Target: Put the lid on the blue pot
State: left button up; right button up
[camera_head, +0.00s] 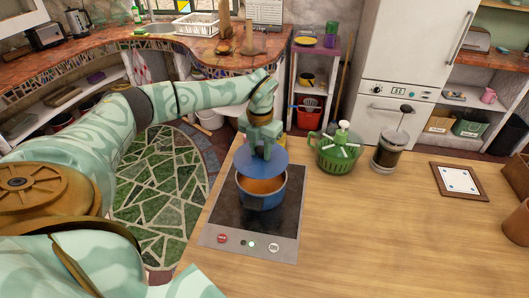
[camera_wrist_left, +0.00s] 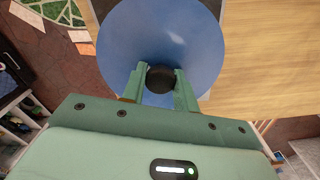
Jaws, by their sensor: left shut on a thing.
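The blue pot (camera_head: 262,196) stands on the dark cooktop (camera_head: 225,216) and holds something orange. The round blue lid (camera_head: 272,161) is above the back part of the pot, tilted, leaving the pot's front opening in view. My left gripper (camera_head: 262,146) is shut on the lid's dark knob. In the left wrist view the lid (camera_wrist_left: 165,30) fills the upper middle, with its black knob (camera_wrist_left: 160,79) between the fingers of my left gripper (camera_wrist_left: 160,84). I cannot tell whether the lid touches the pot's rim. My right gripper is not in view.
A green colander (camera_head: 334,157) with a white-and-green tool stands right of the cooktop. A French press (camera_head: 391,150) and a framed tile (camera_head: 458,180) are farther right. The wooden counter (camera_head: 370,240) in front of them is clear.

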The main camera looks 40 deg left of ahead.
aim_at(261, 157)
pick_arm(q)
jog(key=shift+f+b, duration=2.35)
jog(key=shift+f, duration=0.5)
jog(key=shift+p, duration=0.75)
jog(key=shift+f, duration=0.35)
jog(key=shift+f+p, duration=0.1)
jog(key=shift+p, duration=0.2)
jog(key=o, duration=1.6)
